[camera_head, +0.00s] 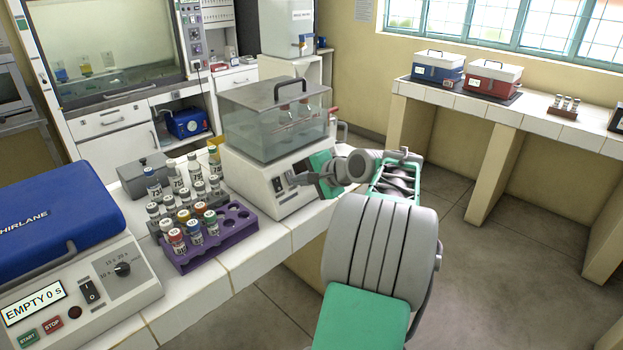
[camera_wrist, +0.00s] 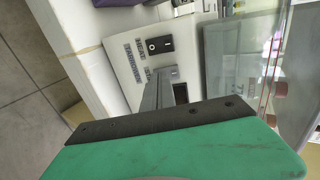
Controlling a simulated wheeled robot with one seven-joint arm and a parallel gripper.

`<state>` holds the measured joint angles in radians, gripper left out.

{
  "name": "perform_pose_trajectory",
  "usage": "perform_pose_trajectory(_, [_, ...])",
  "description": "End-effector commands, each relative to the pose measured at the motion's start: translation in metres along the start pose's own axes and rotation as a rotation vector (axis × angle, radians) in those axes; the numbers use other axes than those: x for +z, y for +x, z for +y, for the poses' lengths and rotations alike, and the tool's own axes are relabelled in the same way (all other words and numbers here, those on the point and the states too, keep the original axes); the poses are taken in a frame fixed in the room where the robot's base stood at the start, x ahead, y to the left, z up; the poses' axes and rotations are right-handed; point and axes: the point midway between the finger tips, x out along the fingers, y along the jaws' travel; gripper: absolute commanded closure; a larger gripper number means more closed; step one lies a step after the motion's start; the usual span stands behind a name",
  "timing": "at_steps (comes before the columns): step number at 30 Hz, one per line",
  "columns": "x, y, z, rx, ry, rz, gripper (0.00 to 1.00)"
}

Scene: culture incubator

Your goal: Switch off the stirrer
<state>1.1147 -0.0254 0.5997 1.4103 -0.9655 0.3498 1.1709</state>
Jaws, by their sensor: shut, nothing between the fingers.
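A white bench unit with a clear lidded chamber (camera_head: 275,130) stands on the tiled bench, and its front panel carries the switches. In the wrist view, a black rocker switch (camera_wrist: 159,44) is in plain sight on the panel (camera_wrist: 118,62). A second dark switch (camera_wrist: 181,93) is partly hidden behind my fingers. The small labels beside them are too blurred to read surely, so I cannot tell which is the stirrer's. My gripper (camera_wrist: 166,75) is shut and empty, its tips close to the panel between the two switches; contact cannot be told. It also shows in the head view (camera_head: 294,180).
A purple rack (camera_head: 228,228) with several capped vials stands left of the unit. A grey lidded box (camera_head: 143,175) is behind it. A blue-lidded machine (camera_head: 50,225) fills the near left. Open floor (camera_head: 520,270) lies to the right.

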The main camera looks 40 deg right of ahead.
Motion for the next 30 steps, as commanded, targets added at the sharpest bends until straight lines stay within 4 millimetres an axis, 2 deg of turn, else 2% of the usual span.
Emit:
perform_pose_trajectory(17, [0.001, 0.012, -0.002, 0.001, 0.003, -0.003, 1.0])
perform_pose_trajectory(23, [0.002, 0.019, 0.009, 0.003, 0.003, -0.004, 1.0])
perform_pose_trajectory(30, [0.003, 0.021, 0.01, 0.005, 0.005, -0.007, 1.0])
